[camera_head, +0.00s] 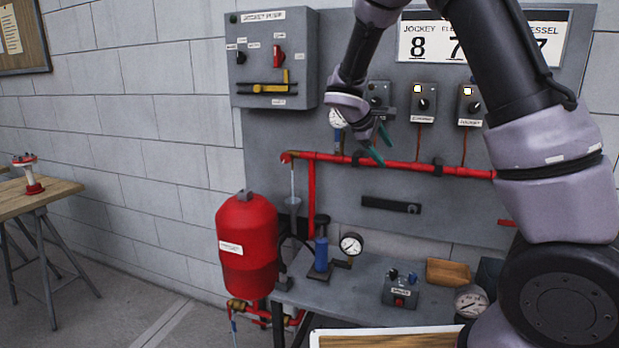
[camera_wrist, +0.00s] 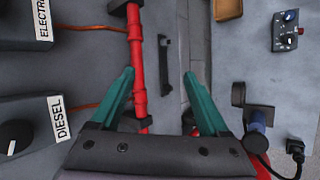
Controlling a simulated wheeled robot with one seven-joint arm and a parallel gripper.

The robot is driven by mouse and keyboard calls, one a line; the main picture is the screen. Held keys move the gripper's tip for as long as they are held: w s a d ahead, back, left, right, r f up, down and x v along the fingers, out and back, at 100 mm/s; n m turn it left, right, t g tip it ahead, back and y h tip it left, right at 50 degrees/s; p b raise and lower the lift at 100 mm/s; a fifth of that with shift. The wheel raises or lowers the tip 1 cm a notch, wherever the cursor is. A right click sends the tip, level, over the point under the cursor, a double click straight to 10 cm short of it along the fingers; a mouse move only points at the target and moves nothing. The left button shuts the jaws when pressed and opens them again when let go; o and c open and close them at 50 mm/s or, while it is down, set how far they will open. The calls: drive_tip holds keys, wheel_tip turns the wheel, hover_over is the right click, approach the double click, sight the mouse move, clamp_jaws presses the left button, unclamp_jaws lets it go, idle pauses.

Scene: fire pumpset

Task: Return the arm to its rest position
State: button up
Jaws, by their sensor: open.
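My gripper (camera_head: 378,147) hangs in front of the grey panel, in the middle of the head view, with its teal fingers pointing down by the red pipe. In the wrist view, the two teal fingers (camera_wrist: 162,100) stand wide apart with nothing between them. The gripper is open and empty. My arm is bent and comes in from the right, its large joints covering the right side of the panel. The red pipe (camera_head: 420,167) runs across the panel and passes behind the fingers in the head view. I cannot tell the exact gap between fingers and pipe.
The jockey pump box (camera_head: 272,60) is at the upper left of the panel. Small switch boxes (camera_head: 424,103) sit close to my gripper. Below are a red tank (camera_head: 247,240), a blue hand pump (camera_head: 321,252) and a grey bench (camera_head: 355,305). A wooden table (camera_head: 35,197) stands far left.

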drive_tip(key=s+d+r+m+g+y, duration=0.1)
drive_tip(key=s+d+r+m+y, duration=0.25)
drive_tip(key=s, duration=0.35)
drive_tip(key=s+d+r+m+y, duration=0.25)
drive_tip(key=s+r+m, duration=0.25)
drive_tip(key=s, duration=0.3)
drive_tip(key=s+a+r+m+t+y, duration=0.1)
drive_tip(key=s+r+m, duration=0.2)
drive_tip(key=s, duration=0.4)
drive_tip(key=s+a+r+m+t+y, duration=0.1)
drive_tip(key=s+r+m+t+y, duration=0.1)
drive_tip(key=s, duration=0.6)
drive_tip(key=shift+s+r+m, duration=0.25)
drive_tip(key=shift+r+m, duration=0.3)
drive_tip(key=shift+m, duration=0.1)
